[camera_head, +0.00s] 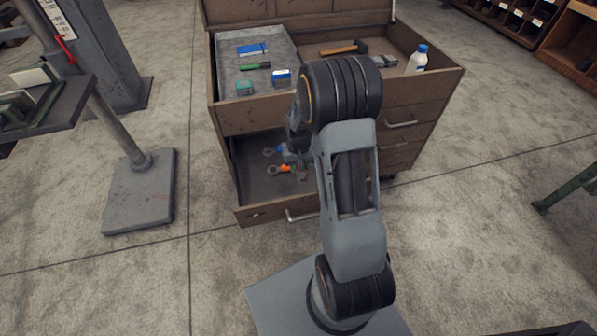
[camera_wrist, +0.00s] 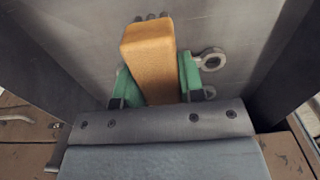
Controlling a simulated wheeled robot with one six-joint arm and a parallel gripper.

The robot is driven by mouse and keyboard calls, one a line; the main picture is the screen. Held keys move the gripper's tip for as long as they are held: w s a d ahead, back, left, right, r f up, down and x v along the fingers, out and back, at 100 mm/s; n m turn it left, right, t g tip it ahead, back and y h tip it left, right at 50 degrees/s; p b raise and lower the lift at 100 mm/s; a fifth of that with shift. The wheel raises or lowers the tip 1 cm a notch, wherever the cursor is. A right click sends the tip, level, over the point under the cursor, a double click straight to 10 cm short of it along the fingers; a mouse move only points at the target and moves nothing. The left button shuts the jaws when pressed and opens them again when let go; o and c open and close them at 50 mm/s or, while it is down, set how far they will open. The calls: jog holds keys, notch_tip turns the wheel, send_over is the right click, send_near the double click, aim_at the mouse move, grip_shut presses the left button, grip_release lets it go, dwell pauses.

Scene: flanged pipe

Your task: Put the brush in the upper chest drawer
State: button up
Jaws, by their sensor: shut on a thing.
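My gripper (camera_wrist: 155,88) has its green fingers shut on a light-brown wooden block-shaped piece, which I take to be the brush (camera_wrist: 149,48). Its bristles cannot be made out clearly. The grey floor of the open drawer (camera_wrist: 235,30) lies beyond it, with dark walls at both sides. In the head view, the open drawer (camera_head: 262,213) is pulled out at the left of the brown chest (camera_head: 440,90), below the top compartment. My arm hides most of the gripper and the brush there. I cannot tell whether the brush touches the drawer floor.
An orange-handled tool (camera_head: 287,169) lies in the drawer. A grey ring-ended tool (camera_wrist: 211,59) lies beside the brush in the wrist view. The chest's open top holds a grey tray (camera_head: 232,66), a hammer (camera_head: 345,48) and a white bottle (camera_head: 417,60). A grey stand (camera_head: 142,190) is at left.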

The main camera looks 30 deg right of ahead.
jog(key=shift+w+f, duration=0.2)
jog(key=shift+f, duration=0.25)
jog(key=shift+f+b, duration=0.55)
jog(key=shift+f, duration=0.75)
jog(key=shift+f, duration=0.15)
jog(key=shift+f+b, duration=0.35)
jog(key=shift+f, duration=0.05)
jog(key=shift+f, duration=0.1)
jog(key=o, duration=0.8)
jog(key=shift+o, duration=0.2)
